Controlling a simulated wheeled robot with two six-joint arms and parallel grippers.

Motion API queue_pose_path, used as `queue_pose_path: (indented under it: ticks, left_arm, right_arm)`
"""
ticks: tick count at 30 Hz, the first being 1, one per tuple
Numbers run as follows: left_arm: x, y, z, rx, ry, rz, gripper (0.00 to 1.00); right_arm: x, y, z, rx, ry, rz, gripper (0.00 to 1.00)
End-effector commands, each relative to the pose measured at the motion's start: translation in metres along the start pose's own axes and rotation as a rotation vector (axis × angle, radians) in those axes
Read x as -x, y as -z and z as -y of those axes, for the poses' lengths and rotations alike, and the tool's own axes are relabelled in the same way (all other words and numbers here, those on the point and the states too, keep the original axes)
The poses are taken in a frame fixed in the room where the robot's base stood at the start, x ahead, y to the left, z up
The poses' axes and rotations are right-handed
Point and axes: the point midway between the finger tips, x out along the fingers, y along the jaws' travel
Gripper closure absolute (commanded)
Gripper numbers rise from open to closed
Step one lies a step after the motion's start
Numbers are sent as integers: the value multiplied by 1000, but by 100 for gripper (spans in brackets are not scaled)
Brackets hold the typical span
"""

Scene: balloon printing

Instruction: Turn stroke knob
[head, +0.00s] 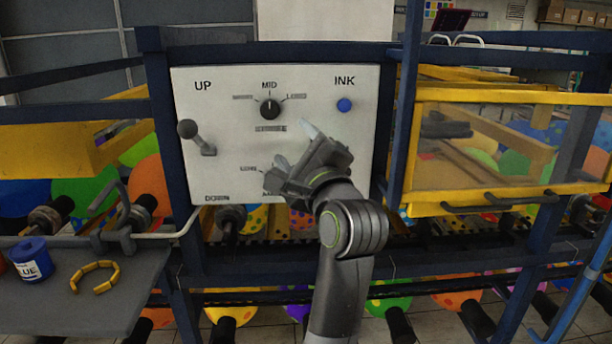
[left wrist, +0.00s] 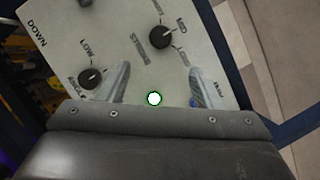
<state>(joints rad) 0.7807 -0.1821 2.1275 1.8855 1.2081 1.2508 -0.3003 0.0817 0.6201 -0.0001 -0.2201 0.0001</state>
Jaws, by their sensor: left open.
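The stroke knob (head: 270,108) is a black round knob on the white panel (head: 225,100), with "MID" above it and a label below. Its pale mark points up towards MID. It also shows in the left wrist view (left wrist: 160,37), beside the word "STROKE". My left gripper (head: 293,147) is open and empty, just below and right of this knob in the head view. In the left wrist view its two fingers (left wrist: 161,84) are spread and the knob shows beyond them, apart from both. My right gripper is not in view.
A lower knob (left wrist: 90,78) is beside the left finger; my gripper hides it in the head view. A blue INK button (head: 344,105) and a grey lever (head: 196,137) are on the panel. A yellow-framed clear box (head: 510,150) stands at right, a grey table (head: 100,305) at lower left.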

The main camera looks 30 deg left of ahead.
Motion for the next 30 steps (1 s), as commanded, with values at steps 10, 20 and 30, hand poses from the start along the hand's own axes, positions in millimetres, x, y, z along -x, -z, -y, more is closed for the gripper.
queue_pose_path:
  ticks: [10, 20, 30]
  left_arm:
    - [38, 1, -2, 2, 0, -1, 41]
    - [43, 0, 0, 0, 0, 0, 41]
    - [42, 1, -1, -9, 0, 3, 41]
  right_arm:
    - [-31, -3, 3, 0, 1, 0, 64]
    - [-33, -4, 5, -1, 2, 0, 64]
    - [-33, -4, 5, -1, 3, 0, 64]
